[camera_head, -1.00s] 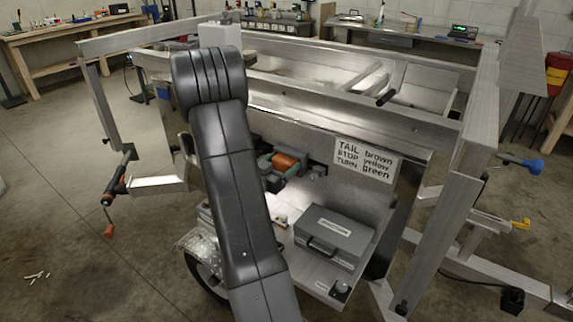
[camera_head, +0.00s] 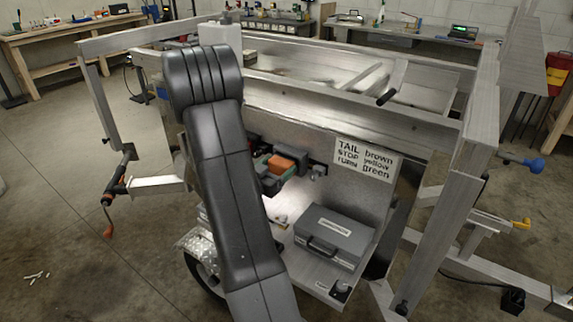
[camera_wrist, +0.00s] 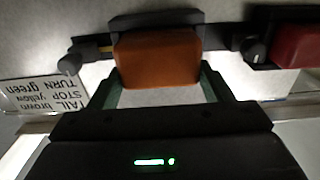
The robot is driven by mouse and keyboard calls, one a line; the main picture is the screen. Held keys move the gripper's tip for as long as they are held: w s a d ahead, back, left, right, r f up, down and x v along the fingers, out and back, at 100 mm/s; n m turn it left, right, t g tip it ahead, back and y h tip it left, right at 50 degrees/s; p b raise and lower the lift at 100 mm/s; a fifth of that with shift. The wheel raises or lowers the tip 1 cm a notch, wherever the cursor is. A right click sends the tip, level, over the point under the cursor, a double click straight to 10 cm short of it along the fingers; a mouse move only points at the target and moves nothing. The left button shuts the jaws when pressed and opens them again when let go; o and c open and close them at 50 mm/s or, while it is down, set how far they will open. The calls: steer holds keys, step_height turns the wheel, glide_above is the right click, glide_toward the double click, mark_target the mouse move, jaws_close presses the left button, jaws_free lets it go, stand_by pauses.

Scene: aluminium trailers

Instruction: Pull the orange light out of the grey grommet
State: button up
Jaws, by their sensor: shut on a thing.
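The orange light (camera_wrist: 157,58) is a rounded block between the green-edged fingers of my gripper (camera_wrist: 160,88) in the wrist view. My gripper is shut on its two sides. In the head view the orange light (camera_head: 288,164) shows beside my arm, in front of the trailer's metal panel, with my gripper (camera_head: 272,176) at it. A dark grey frame (camera_wrist: 155,20) shows directly behind the light in the wrist view. I take it for the grommet; the light hides most of it, so I cannot tell how deep the light sits.
A red light (camera_wrist: 300,45) in a dark mount is at the right of the wrist view. A small grey knob (camera_wrist: 70,63) is at the left. A wiring label (camera_head: 367,159) is on the panel. A grey case (camera_head: 334,236) stands on the shelf below.

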steer(key=shift+v, duration=1.3)
steer(key=v, duration=0.6)
steer(key=shift+b, duration=0.4)
